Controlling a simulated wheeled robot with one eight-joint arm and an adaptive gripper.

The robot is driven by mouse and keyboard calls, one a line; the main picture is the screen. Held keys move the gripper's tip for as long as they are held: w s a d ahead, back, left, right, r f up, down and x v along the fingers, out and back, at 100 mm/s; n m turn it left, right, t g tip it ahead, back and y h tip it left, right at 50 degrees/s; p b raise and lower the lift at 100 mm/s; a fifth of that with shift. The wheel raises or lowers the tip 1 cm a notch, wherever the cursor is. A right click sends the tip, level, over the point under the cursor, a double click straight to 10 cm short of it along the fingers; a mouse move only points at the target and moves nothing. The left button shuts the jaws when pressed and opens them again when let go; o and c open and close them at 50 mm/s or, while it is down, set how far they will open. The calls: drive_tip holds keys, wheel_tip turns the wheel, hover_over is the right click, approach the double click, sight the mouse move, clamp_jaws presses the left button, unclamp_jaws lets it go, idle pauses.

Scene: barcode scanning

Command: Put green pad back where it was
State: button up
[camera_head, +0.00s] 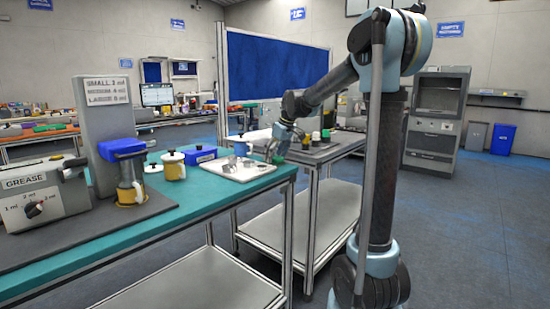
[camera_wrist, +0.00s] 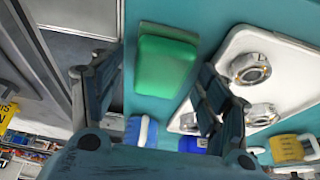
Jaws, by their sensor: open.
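The green pad (camera_wrist: 165,66) is a rounded block in the wrist view. It appears to lie on the teal table top (camera_wrist: 150,103), close to the table's edge and beside the white tray (camera_wrist: 228,48). My gripper (camera_wrist: 160,75) is open, and the pad shows in the gap between its two fingers. I cannot tell whether the fingers touch it. In the head view my gripper (camera_head: 284,140) is over the right end of the teal table, and a small bit of green pad (camera_head: 277,159) shows below it, mostly hidden.
The tray holds several round metal parts (camera_wrist: 250,68). A blue-and-white item (camera_wrist: 141,130) and a yellow mug (camera_wrist: 288,148) stand nearby. In the head view the grease machine (camera_head: 40,195) and blue-topped press (camera_head: 124,160) are at left. A grey cart (camera_head: 318,152) stands behind the table end.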

drive_tip(key=v, duration=1.2)
drive_tip(key=s+d+f+m+h, duration=0.1)
drive_tip(key=s+d+f+m, duration=0.1)
drive_tip(key=s+d+f, duration=0.35)
drive_tip(key=s+d+f+m, duration=0.1)
drive_tip(key=s+d+f, duration=0.15)
drive_tip(key=s, duration=0.55)
drive_tip(key=s+d+f+m+h, duration=0.1)
drive_tip(key=s+d+f+m, duration=0.15)
drive_tip(key=s+d, duration=0.3)
drive_tip(key=s+d+f+m, duration=0.2)
drive_tip(key=s+d+f, duration=0.1)
drive_tip(key=s+f, duration=0.6)
drive_tip(key=s+d+f+m+h, duration=0.1)
drive_tip(key=s+d+f+m, duration=0.1)
drive_tip(key=s+f, duration=0.7)
drive_tip(key=shift+s+d+f+m+g, duration=0.2)
drive_tip(key=shift+d+f+m+g, duration=0.2)
drive_tip(key=shift+d, duration=0.3)
